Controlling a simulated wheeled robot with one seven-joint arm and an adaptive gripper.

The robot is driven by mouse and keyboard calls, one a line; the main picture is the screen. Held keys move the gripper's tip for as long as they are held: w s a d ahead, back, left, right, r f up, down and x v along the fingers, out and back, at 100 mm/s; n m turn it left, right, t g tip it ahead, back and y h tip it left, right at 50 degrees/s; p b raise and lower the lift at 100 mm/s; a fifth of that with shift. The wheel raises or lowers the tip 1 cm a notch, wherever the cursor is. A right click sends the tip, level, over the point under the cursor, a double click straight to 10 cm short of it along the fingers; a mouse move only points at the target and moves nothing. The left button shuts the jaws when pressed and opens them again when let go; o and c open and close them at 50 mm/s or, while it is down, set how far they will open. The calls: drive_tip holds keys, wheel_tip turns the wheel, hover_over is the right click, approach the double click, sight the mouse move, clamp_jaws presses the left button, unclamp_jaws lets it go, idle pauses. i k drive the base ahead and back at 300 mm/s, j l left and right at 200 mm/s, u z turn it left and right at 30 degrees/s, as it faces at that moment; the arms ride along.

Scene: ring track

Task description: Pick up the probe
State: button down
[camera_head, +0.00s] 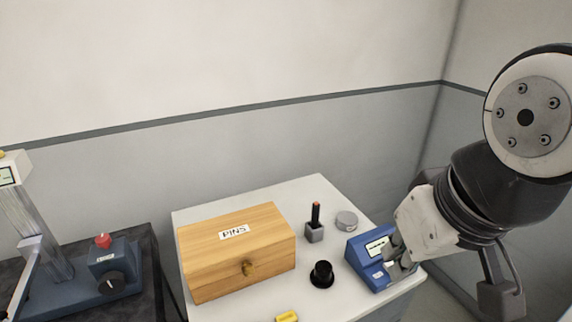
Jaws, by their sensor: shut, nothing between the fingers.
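A slim dark stick with a reddish top (315,213), which looks like the probe, stands upright in a small grey block holder (314,232) on the white table (200,215). My gripper (396,266) is at the right of the table, over or in front of the right side of a blue instrument box (366,260) with a white display. My gripper is shut and holds nothing. It is to the right of the stick and apart from it. I cannot tell whether it touches the blue box, and it hides part of it.
A wooden box labelled PINS (214,265) fills the table's left part. A round grey disc (346,220), a black knob-like piece (322,274) and a yellow item (287,317) stand nearby. A dark bench (138,235) with a blue device (110,262) is at left.

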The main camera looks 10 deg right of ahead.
sight(316, 212)
drive_tip(key=k+j, duration=0.1)
drive_tip(key=j, duration=0.25)
drive_tip(key=k+j, duration=0.1)
drive_tip(key=j, duration=0.25)
drive_tip(key=k+j+z, duration=0.1)
drive_tip(key=j, duration=0.25)
drive_tip(key=k+j, duration=0.1)
drive_tip(key=j, duration=0.25)
drive_tip(key=k+j, duration=0.1)
drive_tip(key=j, duration=0.25)
drive_tip(key=j+z, duration=0.05)
